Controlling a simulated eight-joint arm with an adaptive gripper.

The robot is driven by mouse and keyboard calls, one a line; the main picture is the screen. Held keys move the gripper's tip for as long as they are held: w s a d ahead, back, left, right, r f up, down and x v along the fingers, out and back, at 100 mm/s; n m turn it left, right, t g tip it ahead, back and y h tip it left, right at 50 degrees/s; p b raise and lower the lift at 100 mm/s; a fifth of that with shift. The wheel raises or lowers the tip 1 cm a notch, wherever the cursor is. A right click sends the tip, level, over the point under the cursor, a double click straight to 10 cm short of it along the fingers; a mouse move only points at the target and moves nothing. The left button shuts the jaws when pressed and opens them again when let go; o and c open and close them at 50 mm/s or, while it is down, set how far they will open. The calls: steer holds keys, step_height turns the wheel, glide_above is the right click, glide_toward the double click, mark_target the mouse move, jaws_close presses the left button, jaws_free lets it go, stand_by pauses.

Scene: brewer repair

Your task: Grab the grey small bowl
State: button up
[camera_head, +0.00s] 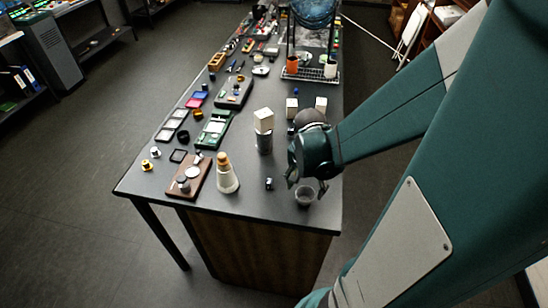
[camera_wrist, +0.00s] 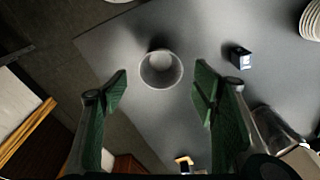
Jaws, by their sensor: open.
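The grey small bowl (camera_head: 305,195) stands near the front right corner of the dark table. My gripper (camera_head: 306,186) is just above it in the head view, fingers pointing down. In the wrist view the bowl (camera_wrist: 160,69) shows as a round rim seen from above, upright and apparently empty. It lies between and a little beyond the two green finger pads of my gripper (camera_wrist: 160,90). The fingers are spread wide, with a clear gap on each side of the bowl. I cannot tell the exact height of the fingertips over it.
A small dark block (camera_head: 269,184) lies left of the bowl and also shows in the wrist view (camera_wrist: 240,57). A white bottle with an orange top (camera_head: 226,172) stands further left. The table's front edge is close to the bowl.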

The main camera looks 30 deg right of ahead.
mark_target(305, 200)
steer(key=shift+f, duration=0.1)
steer(key=shift+w+d+f+b, duration=0.1)
steer(key=shift+f+b, duration=0.1)
steer(key=shift+f, duration=1.05)
steer(key=shift+w+d+f+b, duration=0.1)
steer(key=shift+f+b, duration=0.05)
steer(key=shift+f, duration=1.1)
steer(key=shift+c, duration=0.4)
steer(key=c, duration=0.9)
